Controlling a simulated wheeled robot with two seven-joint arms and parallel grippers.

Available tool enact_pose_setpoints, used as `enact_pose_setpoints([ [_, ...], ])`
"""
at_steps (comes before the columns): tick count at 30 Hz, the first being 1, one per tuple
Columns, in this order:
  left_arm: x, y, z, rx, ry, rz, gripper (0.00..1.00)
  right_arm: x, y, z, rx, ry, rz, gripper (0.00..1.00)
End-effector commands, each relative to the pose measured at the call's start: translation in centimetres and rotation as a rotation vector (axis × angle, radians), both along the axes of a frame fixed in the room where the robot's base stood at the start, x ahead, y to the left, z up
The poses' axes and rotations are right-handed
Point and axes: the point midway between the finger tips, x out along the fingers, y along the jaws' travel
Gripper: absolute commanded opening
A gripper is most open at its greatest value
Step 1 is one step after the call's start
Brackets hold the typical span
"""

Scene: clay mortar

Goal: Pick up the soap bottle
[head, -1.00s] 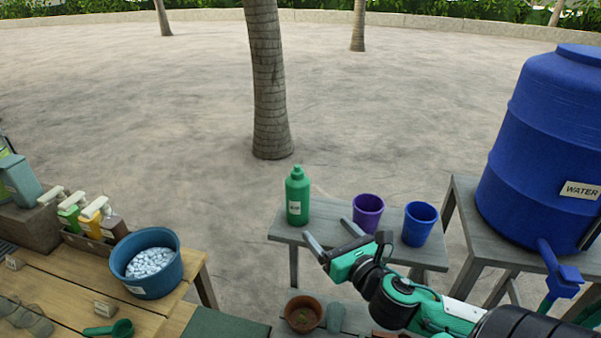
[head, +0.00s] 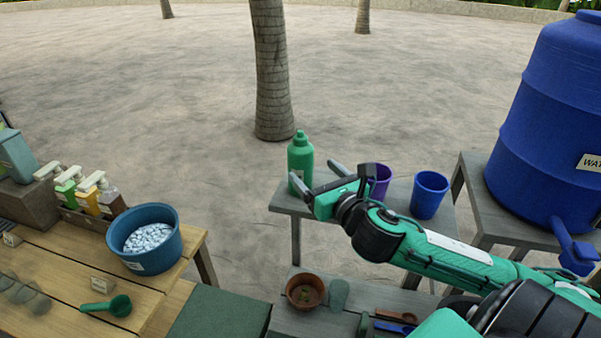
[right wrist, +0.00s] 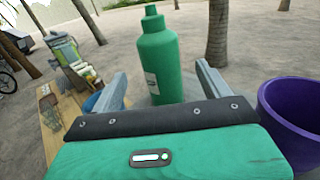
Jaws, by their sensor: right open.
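A green bottle (head: 301,158) with a white label stands upright on a small grey table (head: 285,203). In the right wrist view the bottle (right wrist: 160,62) rises straight ahead, between my two fingers. My right gripper (head: 314,172) is open and level with the bottle's lower body, which its fingers partly hide in the head view. I cannot tell whether a finger touches it. Several pump bottles (head: 88,190) stand in a rack on the wooden table at the left. My left gripper is not in view.
A purple cup (head: 382,174) stands close beside my right gripper, also in the right wrist view (right wrist: 291,125). A blue cup (head: 429,195) and a large blue water barrel (head: 550,110) stand further right. A blue tub of pebbles (head: 165,218) sits on the wooden table (head: 55,265).

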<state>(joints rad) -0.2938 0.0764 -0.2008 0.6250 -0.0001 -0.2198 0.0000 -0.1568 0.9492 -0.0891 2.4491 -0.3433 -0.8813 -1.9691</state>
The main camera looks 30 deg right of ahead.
Motion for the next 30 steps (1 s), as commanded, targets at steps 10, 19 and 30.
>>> enact_pose_setpoints([
  [10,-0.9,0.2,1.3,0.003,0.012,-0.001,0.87,2.4,-0.2,0.3,0.002,-0.001,0.0,0.79],
  [19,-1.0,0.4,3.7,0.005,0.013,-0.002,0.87,6.0,-0.5,0.0,0.003,-0.001,-0.002,0.79],
  [30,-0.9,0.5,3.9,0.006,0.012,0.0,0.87,7.2,-0.5,-0.4,0.0,0.0,0.0,0.79],
])
